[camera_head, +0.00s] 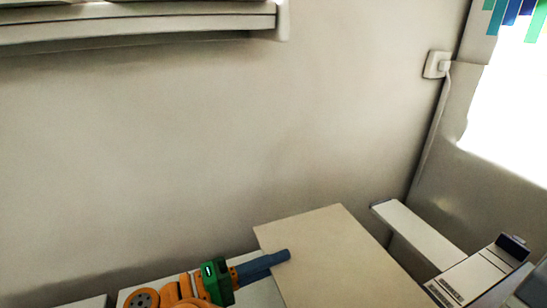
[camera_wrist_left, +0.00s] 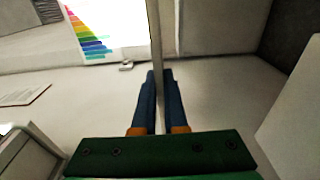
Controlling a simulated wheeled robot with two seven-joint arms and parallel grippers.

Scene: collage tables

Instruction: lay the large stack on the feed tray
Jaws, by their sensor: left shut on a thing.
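The large stack (camera_head: 345,262) is a flat, pale beige rectangular slab right of centre at the bottom of the head view. My left gripper (camera_head: 286,256) is shut on its left edge, with blue fingers. In the left wrist view the stack (camera_wrist_left: 155,35) shows edge-on as a thin upright strip between the fingertips (camera_wrist_left: 159,76). A white machine (camera_head: 470,278) stands to the right of the stack, with a long pale panel (camera_head: 420,236) behind it. I cannot tell for sure which part is the feed tray. My right gripper is not in view.
A pale surface (camera_head: 262,294) lies below my left gripper, partly hidden. A wall socket (camera_head: 437,64) with a cable is on the back wall, and a shelf or wall unit (camera_head: 140,25) hangs at upper left. A colour chart (camera_wrist_left: 88,32) shows in the left wrist view.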

